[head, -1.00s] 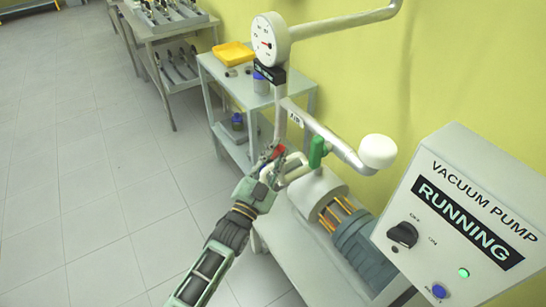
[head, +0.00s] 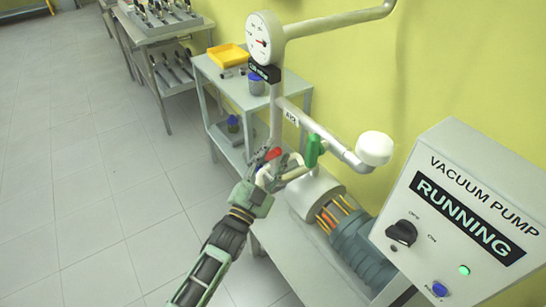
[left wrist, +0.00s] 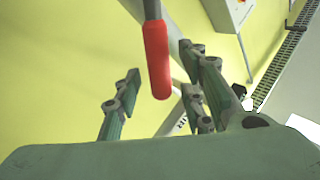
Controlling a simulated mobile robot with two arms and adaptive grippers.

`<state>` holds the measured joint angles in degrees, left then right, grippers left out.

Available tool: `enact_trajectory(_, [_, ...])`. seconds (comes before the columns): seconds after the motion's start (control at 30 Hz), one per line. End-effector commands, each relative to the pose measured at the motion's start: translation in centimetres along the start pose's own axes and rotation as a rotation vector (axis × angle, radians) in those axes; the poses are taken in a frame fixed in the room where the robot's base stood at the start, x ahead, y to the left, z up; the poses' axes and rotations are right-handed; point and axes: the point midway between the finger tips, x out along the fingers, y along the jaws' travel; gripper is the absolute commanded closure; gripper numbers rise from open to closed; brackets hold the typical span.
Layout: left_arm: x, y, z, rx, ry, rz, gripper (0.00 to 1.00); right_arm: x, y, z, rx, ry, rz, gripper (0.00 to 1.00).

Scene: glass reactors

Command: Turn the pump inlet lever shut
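The red-handled lever (head: 273,153) is on the pipework above the pump, below the dial gauge. My left gripper (head: 272,165) is right at it in the head view and hides part of it. In the left wrist view the red handle (left wrist: 157,60) hangs from a dark rod between the spread fingers of my left gripper (left wrist: 160,80). The fingers are open, with a gap seen on both sides of the handle. A green lever (head: 313,151) hangs upright on the pipe near the "AIR" label. My right gripper is not in view.
The vacuum pump (head: 357,246) stands on a low bench below the pipes. Its control box (head: 455,215) reads "RUNNING", with a green lamp lit. A side table (head: 225,86) with a yellow tray (head: 228,55) stands behind. Open floor lies to the left.

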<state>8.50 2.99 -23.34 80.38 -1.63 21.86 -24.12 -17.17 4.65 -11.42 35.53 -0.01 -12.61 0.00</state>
Motion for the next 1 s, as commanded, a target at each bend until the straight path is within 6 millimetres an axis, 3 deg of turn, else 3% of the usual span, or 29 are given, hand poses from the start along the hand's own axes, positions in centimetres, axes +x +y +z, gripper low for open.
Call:
enact_trajectory(0.27, [-0.6,-0.1,0.0,0.002,0.000,-0.001,0.63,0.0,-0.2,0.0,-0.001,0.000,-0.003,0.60])
enact_trajectory(0.7, [-9.1,0.0,0.1,0.000,-0.002,0.001,0.63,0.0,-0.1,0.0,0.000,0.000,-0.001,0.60])
enact_trajectory(1.0, [-11.9,0.0,0.0,0.000,0.000,0.000,0.63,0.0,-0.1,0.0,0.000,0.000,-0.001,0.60])
